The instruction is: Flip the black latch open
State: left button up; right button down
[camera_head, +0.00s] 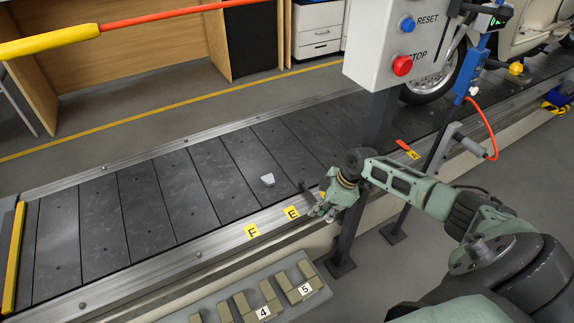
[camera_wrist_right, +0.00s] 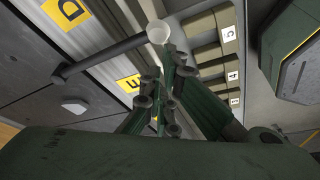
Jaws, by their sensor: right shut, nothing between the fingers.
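The black latch appears to be the dark bar (camera_wrist_right: 105,56) in the right wrist view. It lies slantwise across the conveyor's metal edge and has a pale round end just beyond my fingertips. In the head view a short dark piece (camera_head: 305,189) shows at the conveyor edge beside my gripper, partly hidden. My right gripper (camera_head: 318,210) is over the near rail by the yellow E label. Its fingers (camera_wrist_right: 163,72) are shut and empty, close to the bar's pale end. I cannot tell whether they touch it. My left gripper is not in view.
A small pale block (camera_head: 267,180) sits on the dark slat conveyor (camera_head: 150,205). A control box (camera_head: 380,40) on a post stands behind my right arm. Numbered tan blocks (camera_head: 243,306) lie on a ledge in front. A yellow and orange bar (camera_head: 120,22) crosses the upper left.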

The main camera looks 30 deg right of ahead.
jog(key=v, duration=0.6)
dwell(0.4)
